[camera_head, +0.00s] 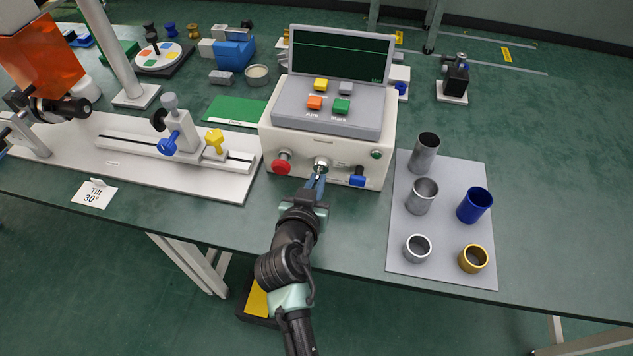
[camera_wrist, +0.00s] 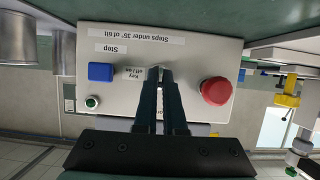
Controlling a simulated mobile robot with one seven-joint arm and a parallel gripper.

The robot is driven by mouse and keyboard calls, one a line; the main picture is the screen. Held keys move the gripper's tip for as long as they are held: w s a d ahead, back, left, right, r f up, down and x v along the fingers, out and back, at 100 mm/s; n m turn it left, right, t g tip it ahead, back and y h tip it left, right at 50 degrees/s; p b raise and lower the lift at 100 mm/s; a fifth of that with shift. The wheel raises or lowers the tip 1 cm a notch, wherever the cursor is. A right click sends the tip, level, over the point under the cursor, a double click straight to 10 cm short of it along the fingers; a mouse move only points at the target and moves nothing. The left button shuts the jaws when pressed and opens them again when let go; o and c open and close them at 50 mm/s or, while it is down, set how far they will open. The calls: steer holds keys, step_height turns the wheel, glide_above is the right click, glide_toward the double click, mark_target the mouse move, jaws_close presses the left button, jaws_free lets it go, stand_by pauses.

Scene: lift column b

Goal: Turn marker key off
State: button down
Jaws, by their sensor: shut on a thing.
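The marker console (camera_head: 270,138) is a white box with a raised screen (camera_head: 340,55) standing near the table's front edge. Its key (camera_head: 321,165) is on the front panel, between a red round button (camera_head: 281,163) and a blue switch (camera_head: 357,180). My gripper (camera_head: 318,181) reaches the panel from the front, its fingers closed on the key. In the wrist view, which is upside down, the fingers (camera_wrist: 160,76) meet at the key beside the key off/on label (camera_wrist: 133,74). The fingers hide most of the key, so its angle cannot be read.
On the console top are yellow, grey, orange and green buttons (camera_head: 342,105). A grey mat (camera_head: 447,234) with several metal and blue cups lies to the right. A white rail fixture (camera_head: 130,165) with blue and yellow knobs stands to the left. The table between console and mat is narrow.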

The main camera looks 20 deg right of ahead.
steer(key=c, duration=1)
jaws_free()
steer(key=shift+s, duration=0.1)
steer(key=v, duration=1.3)
steer(key=w+a+r+n+t+y+p, duration=0.1)
steer(key=w+a+r+t+p, duration=0.2)
steer(key=r, duration=1.3)
steer(key=w+a+r+n+t+y+p, duration=0.1)
steer(key=w+r+t+y+p, duration=0.25)
steer(key=r, duration=1.15)
steer(key=s+a+r+n+t+y+p, duration=0.1)
steer(key=s+r+t, duration=0.2)
steer(key=r, duration=0.8)
steer(key=s+a+r+n+t+y+p, duration=0.1)
steer(key=s+a+r+n+t+p, duration=0.1)
steer(key=r, duration=0.9)
steer(key=s+a+r+n+t+y+p, duration=0.1)
steer(key=s+r+t, duration=0.3)
steer(key=r, duration=0.7)
steer(key=shift+a+n+t+p, duration=0.35)
steer(key=shift+a+n+p, duration=0.05)
steer(key=shift+a, duration=0.1)
